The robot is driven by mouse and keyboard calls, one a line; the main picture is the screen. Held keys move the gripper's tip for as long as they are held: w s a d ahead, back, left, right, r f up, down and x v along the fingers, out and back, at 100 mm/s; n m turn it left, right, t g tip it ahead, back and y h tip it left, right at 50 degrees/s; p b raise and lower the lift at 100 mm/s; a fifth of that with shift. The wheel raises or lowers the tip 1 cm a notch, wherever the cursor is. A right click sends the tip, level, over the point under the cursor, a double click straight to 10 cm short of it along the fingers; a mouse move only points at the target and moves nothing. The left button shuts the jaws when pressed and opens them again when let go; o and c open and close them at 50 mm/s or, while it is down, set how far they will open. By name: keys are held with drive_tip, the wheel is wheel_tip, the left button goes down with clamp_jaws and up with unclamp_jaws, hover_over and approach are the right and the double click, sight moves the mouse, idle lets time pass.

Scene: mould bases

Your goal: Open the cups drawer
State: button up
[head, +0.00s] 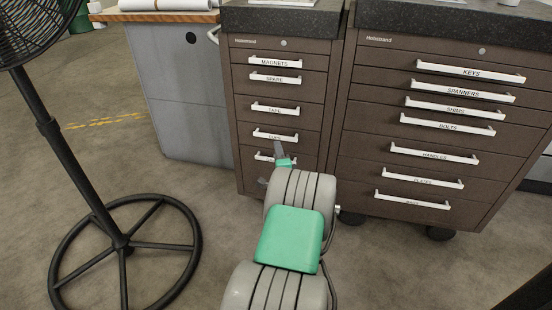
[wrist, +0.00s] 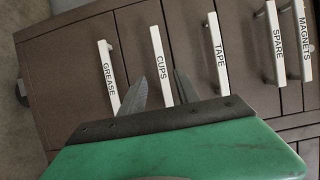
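The cups drawer is a brown drawer front in the left cabinet, with a white handle labelled CUPS (head: 275,136). The drawer looks shut. In the wrist view the cups handle (wrist: 160,62) runs steeply, and its lower part shows between my two fingers. My gripper (wrist: 159,75) is open, with one finger on each side of that handle in the picture. I cannot tell whether the fingertips reach around it or touch it. In the head view my gripper (head: 271,164) is in front of the lower drawers, and my arm hides part of the cabinet.
The grease handle (wrist: 108,78) is left of my fingers in the wrist view, and the tape handle (wrist: 214,55) is to the right. A second brown cabinet with a KEYS drawer (head: 470,72) stands right. A black fan stand (head: 120,240) is at left. Floor between is clear.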

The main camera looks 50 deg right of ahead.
sight(275, 138)
drive_tip(key=b+x, duration=0.2)
drive_tip(key=x, duration=0.5)
drive_tip(key=shift+w+d, duration=0.1)
drive_tip(key=shift+d, duration=0.3)
clamp_jaws()
idle(0.9)
